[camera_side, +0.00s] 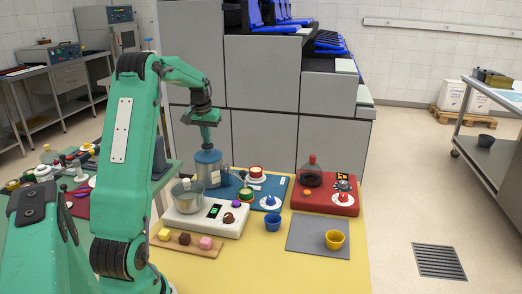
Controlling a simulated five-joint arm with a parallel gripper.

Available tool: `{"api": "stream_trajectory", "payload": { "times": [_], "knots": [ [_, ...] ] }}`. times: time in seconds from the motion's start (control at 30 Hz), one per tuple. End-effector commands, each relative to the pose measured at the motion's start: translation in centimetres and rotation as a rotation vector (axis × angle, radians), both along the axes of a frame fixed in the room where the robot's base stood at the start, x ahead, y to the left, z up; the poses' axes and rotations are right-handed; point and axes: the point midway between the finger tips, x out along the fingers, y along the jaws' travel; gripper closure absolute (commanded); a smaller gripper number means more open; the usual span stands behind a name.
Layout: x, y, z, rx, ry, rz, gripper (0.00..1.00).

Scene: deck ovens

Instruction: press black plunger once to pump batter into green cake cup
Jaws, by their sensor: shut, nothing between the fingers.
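A blue-grey batter dispenser (208,170) stands on a blue board (284,186), with a spout on its right side. My gripper (207,146) is shut and empty, pointing down right over the top of the dispenser. The green cake cup (246,195) stands on the board to the right of the dispenser, near the spout. Its contents are too small to tell.
A white scale (232,228) with a metal bowl (187,196) stands in front of the dispenser. A red station (330,203) with a flask (312,174) is at right. A blue cup (272,222) and yellow cup (334,240) stand nearer.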

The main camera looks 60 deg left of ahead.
Motion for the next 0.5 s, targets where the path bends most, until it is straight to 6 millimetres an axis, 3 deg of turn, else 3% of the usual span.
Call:
{"api": "stream_trajectory", "payload": {
  "times": [0.5],
  "knots": [
    [-0.04, -0.05, -0.16, -0.003, 0.003, 0.000, 1.00]
  ]
}}
